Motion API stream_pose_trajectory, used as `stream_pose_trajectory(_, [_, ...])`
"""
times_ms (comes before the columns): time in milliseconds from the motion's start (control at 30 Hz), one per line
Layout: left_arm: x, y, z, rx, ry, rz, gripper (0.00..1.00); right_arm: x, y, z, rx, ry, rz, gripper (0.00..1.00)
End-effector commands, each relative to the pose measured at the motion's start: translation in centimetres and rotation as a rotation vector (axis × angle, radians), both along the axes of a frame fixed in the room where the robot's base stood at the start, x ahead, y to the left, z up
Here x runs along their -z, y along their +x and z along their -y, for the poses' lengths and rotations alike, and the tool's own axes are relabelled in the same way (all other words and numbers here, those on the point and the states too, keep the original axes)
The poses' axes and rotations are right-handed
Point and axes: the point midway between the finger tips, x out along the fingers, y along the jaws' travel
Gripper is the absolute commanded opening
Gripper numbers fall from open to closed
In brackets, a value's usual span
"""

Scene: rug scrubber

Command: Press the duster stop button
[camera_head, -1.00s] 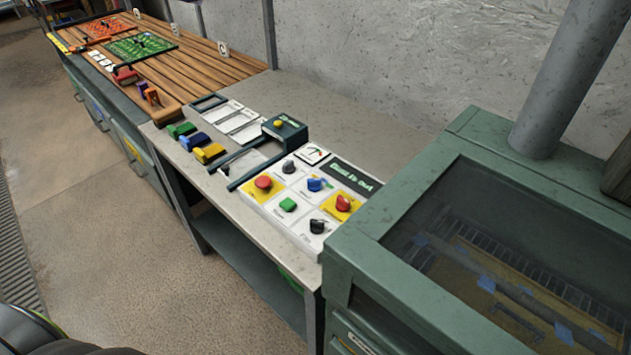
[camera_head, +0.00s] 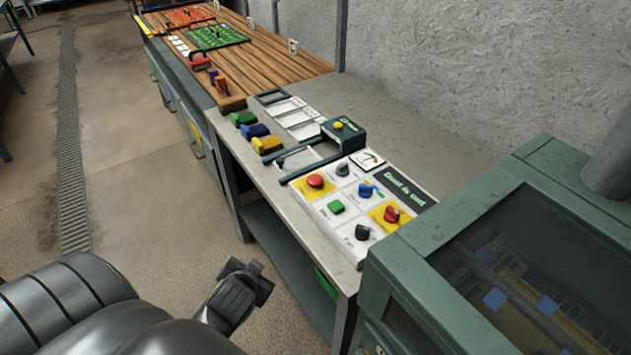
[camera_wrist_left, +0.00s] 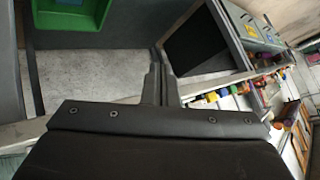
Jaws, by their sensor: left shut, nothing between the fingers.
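The control panel (camera_head: 401,238) lies on the grey bench at the right of the head view. The labels are too small to tell which button is the duster stop. My left gripper (camera_head: 248,279) is low, left of the bench's front edge, apart from the panel. In the left wrist view its fingers (camera_wrist_left: 160,74) are shut and empty. My right gripper is out of view.
A green glass-topped cabinet (camera_head: 460,205) stands right of the panel. A yellow-button box (camera_head: 343,134) and coloured blocks (camera_head: 254,132) sit behind it. A slatted wooden table (camera_head: 300,60) is farther back. A green bin (camera_wrist_left: 72,14) shows in the wrist view.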

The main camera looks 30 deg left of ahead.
Motion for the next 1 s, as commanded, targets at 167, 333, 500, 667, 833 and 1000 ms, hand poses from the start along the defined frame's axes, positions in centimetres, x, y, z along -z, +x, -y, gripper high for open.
stream_pose_trajectory(167, [-7.6, 4.9, -1.8, 0.049, 0.190, 0.261, 0.00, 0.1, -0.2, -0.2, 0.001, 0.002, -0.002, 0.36])
stream_pose_trajectory(333, [-15.1, 9.0, -2.0, 0.147, 0.385, 0.517, 0.00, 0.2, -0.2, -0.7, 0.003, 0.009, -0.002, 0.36])
stream_pose_trajectory(500, [-22.2, 12.5, 0.0, 0.318, 0.603, 0.761, 0.00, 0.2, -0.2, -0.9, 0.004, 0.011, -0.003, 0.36])
stream_pose_trajectory(667, [-26.8, 14.9, 3.4, 0.527, 0.796, 0.924, 0.00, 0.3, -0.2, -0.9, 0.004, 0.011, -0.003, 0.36])
stream_pose_trajectory(833, [-29.2, 16.8, 7.3, 0.790, 0.987, 1.013, 0.00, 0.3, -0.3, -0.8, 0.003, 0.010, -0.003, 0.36])
stream_pose_trajectory(1000, [-29.1, 18.5, 10.6, 1.075, 1.161, 0.999, 0.00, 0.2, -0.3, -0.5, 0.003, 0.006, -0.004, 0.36])
